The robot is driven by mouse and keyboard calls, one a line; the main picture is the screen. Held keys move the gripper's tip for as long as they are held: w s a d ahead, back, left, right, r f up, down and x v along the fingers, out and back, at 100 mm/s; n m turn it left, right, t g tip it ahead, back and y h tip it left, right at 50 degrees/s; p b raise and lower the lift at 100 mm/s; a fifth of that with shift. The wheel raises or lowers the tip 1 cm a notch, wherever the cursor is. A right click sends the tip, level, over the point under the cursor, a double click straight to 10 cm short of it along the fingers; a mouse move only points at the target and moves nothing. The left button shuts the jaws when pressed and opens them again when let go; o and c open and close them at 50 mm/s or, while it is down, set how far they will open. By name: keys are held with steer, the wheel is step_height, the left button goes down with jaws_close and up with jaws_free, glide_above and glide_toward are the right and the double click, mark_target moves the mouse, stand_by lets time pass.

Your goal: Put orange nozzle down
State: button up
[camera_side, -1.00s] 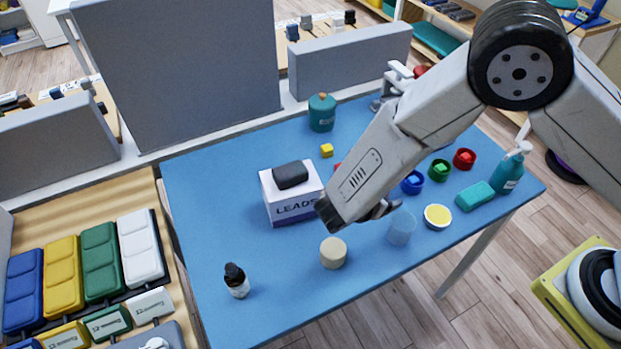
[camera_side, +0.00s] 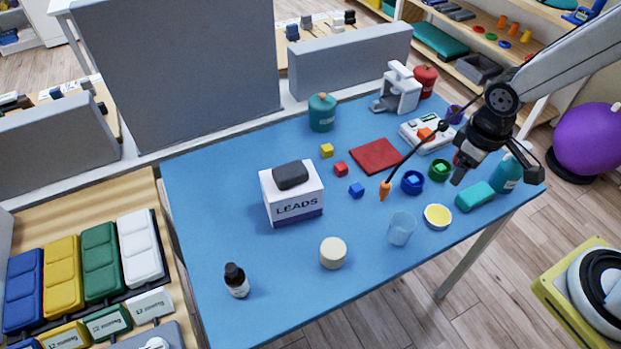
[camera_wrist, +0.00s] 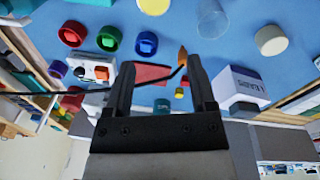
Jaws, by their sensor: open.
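In the wrist view the nozzle (camera_wrist: 183,56) appears beside the right finger's tip, with the stalk passing across the view beyond the fingers. My gripper (camera_side: 504,172) is open, to the right of the nozzle in the side view, over the table's right end. In the wrist view its fingers (camera_wrist: 161,70) are apart, with nothing held between them.
A clear cup (camera_side: 401,229), a yellow-topped tub (camera_side: 438,217) and colored cups (camera_side: 412,183) stand near the nozzle. A red mat (camera_side: 377,156), a white device (camera_side: 427,136) and a LEADS box (camera_side: 293,196) are farther off. The table's left part is largely clear.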

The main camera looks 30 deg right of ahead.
steer(key=d+r+m, duration=0.1)
steer(key=d+r+m+t, duration=0.1)
steer(key=m, duration=0.1)
steer(key=shift+s+t+y, duration=0.3)
steer(key=shift+s+y, duration=0.1)
steer(key=shift+f, duration=0.1)
stand_by(0.9)
